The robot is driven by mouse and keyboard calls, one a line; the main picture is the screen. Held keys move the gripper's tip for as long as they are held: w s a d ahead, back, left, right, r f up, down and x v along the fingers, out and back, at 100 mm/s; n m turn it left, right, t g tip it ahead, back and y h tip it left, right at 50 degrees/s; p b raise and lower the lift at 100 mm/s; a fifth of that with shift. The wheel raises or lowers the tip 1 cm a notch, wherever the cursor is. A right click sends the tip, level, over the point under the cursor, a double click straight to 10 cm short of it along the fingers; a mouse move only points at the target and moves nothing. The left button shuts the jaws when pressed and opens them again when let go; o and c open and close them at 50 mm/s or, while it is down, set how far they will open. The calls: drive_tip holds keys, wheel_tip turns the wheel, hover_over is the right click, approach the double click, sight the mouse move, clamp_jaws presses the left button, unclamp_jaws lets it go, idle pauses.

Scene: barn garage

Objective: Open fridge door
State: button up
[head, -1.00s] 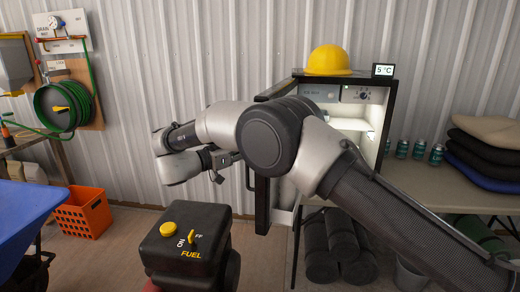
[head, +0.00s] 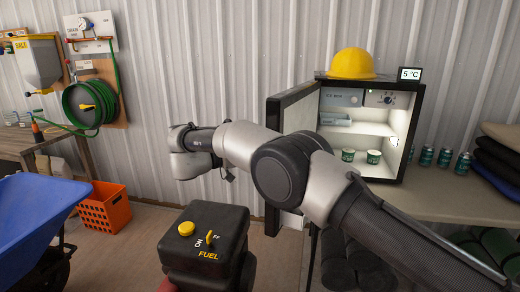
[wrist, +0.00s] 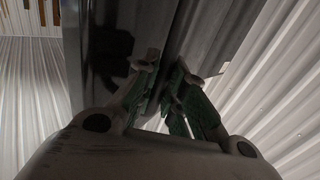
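The fridge (head: 408,130) is a small dark cabinet on the table, with a lit white interior. Its door (head: 293,113) stands open, swung out to the left. My arm crosses in front of the door's lower part. My gripper (head: 229,176) is left of the door in the head view, mostly hidden by my wrist. In the wrist view both fingers of my gripper (wrist: 166,75) show, tips fairly close together. The dark door (wrist: 125,45) fills the space beyond them. I cannot tell whether the fingers touch or hold it; the handle is not clear.
A yellow hard hat (head: 351,64) and a temperature display (head: 410,74) sit on the fridge. Cans (head: 427,155) stand beside it on the table (head: 440,198). A black fuel can (head: 205,240) is in front. A blue wheelbarrow (head: 35,215) and orange crate (head: 105,208) are left.

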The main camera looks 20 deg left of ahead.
drive_tip(key=o, duration=0.4)
drive_tip(key=v, duration=0.7)
drive_tip(key=shift+s+a, duration=0.2)
